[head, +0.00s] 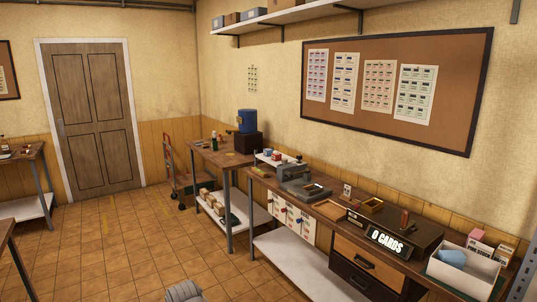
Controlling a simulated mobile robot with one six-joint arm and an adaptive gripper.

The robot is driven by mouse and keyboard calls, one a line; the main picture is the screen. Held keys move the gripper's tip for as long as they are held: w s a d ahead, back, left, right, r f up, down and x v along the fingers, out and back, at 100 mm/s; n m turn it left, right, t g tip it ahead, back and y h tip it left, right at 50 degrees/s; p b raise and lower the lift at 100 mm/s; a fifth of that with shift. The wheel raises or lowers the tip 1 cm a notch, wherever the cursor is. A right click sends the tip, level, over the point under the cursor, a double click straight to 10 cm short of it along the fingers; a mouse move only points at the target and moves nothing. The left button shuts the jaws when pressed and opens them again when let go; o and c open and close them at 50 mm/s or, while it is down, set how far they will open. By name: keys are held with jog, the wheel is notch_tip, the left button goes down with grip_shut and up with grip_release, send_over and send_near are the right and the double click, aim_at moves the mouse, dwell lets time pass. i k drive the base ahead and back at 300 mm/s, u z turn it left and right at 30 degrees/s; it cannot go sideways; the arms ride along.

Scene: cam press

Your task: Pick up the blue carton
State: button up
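Several things are blue, and I cannot tell for sure which is the carton. A small blue block (268,153) sits beside a reddish one on a pale tray at the back of the workbench. A light blue object (452,258) lies in an open white box (470,275) at the bench's near right end. A larger dark blue container (247,121) stands on a dark box farther back. A grey rounded part, likely of my arm, shows at the bottom edge. My gripper's fingers are not in view, and nothing blue is seen held.
A red hand truck (176,175) stands behind. The tiled floor at left is clear.

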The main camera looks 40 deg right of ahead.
aim_at(267, 152)
jog(key=z, duration=0.1)
jog(key=k, duration=0.9)
jog(key=z, duration=0.85)
jog(key=i, duration=1)
jog(key=z, duration=0.05)
